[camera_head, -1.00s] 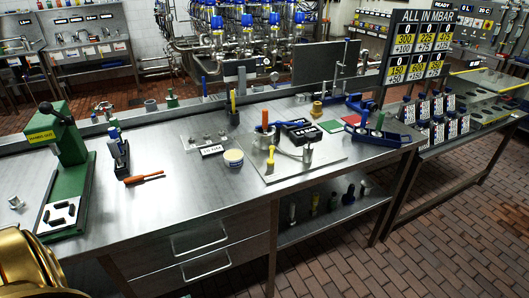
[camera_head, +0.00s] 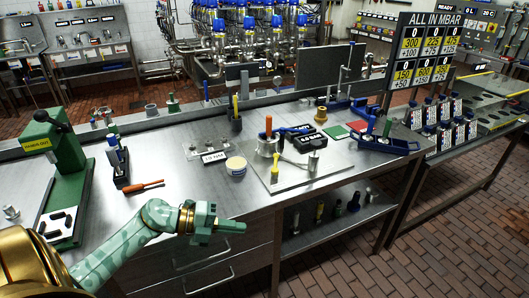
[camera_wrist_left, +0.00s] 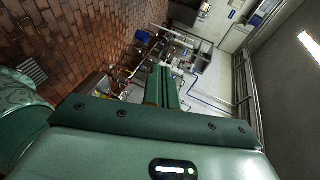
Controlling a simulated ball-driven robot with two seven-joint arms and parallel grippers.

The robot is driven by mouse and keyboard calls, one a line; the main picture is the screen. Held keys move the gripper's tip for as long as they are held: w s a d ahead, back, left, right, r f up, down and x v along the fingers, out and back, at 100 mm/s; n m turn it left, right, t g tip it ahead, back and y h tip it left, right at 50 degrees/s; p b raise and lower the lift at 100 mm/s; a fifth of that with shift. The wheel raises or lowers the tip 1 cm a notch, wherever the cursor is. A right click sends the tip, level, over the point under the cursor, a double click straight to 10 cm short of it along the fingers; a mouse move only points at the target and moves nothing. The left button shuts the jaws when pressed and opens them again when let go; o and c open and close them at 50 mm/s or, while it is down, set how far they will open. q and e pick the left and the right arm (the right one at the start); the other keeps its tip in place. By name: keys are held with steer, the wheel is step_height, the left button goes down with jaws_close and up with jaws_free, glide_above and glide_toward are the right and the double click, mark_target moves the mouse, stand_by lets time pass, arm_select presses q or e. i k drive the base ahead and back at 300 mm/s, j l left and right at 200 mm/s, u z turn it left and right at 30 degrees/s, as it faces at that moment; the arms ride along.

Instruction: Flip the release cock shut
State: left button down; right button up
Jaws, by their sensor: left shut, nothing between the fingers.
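A metal plate (camera_head: 328,175) on the bench carries a small test fixture. An upright orange handle (camera_head: 268,126) stands on its metal body, and a yellow handle (camera_head: 275,172) stands at the plate's front left. I cannot tell for sure which of these is the release cock, or how its lever is set. My left gripper (camera_head: 240,228) is shut and empty in front of the bench's front edge, below and left of the plate, apart from everything. Its closed fingers (camera_wrist_left: 165,88) also show in the left wrist view. My right gripper is not in view.
A white tub (camera_head: 236,167) stands left of the plate, and an orange screwdriver (camera_head: 146,186) lies further left. A green press (camera_head: 68,175) stands at the bench's left end. A blue tray (camera_head: 388,143) sits at the right end. Drawers are below the bench.

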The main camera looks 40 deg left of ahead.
mark_target(274, 170)
steer(key=i+j, duration=0.5)
steer(key=j, duration=0.15)
steer(key=i+j, duration=0.5)
steer(key=j, duration=0.15)
